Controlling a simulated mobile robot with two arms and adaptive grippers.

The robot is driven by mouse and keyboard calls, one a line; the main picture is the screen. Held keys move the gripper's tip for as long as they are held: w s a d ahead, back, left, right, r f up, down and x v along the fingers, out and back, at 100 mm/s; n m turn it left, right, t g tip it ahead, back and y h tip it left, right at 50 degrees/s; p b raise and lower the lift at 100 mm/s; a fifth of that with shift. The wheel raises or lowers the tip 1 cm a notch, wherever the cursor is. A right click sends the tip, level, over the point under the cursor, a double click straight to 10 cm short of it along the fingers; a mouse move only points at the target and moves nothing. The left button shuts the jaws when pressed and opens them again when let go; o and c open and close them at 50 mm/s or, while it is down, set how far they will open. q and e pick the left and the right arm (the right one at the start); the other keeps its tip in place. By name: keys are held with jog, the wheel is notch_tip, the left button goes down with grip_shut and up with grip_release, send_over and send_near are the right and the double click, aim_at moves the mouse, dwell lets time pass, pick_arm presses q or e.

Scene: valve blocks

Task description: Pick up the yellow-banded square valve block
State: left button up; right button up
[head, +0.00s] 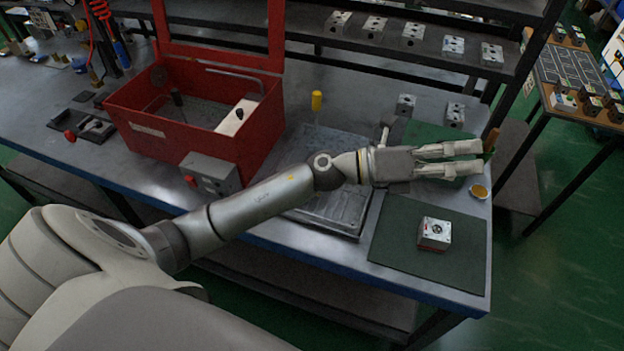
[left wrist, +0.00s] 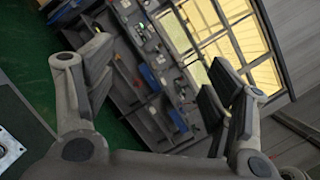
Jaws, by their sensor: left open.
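A square valve block (head: 434,234) with a light metal top and a reddish side sits on the dark green mat at the right front of the bench; I cannot make out a yellow band on it. A pale piece at the left edge of the left wrist view (left wrist: 8,150) may be this block, cut off by the frame. My left gripper (head: 482,159) is open and empty, reaching right above the bench, behind and above that block. Its spread fingers also show in the left wrist view (left wrist: 155,80). My right gripper is not in view.
The mat (head: 395,245) has free room around the block. Two grey blocks (head: 405,105) (head: 456,114) stand farther back. Several blocks line the shelf (head: 400,53).

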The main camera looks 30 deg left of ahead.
pick_arm(q)
jog(key=a+f+m+g+y, duration=0.8)
jog(key=f+m+g, duration=0.1)
jog(key=f+m, duration=0.3)
jog(key=a+g+y, duration=0.2)
jog(key=a+y, duration=0.7)
jog(key=a, duration=1.3)
jog(key=shift+m, duration=0.3)
notch_tip(320, 180, down, 5)
jog(key=shift+a+f+p, duration=0.1)
jog(key=shift+p, duration=0.45)
jog(key=f+p, duration=0.1)
jog(key=f, duration=0.1)
jog(key=d+f+p, duration=0.1)
jog(key=f, duration=0.1)
jog(key=shift+s+f, duration=0.1)
jog(key=shift+f, duration=0.8)
jog(key=c, duration=1.4)
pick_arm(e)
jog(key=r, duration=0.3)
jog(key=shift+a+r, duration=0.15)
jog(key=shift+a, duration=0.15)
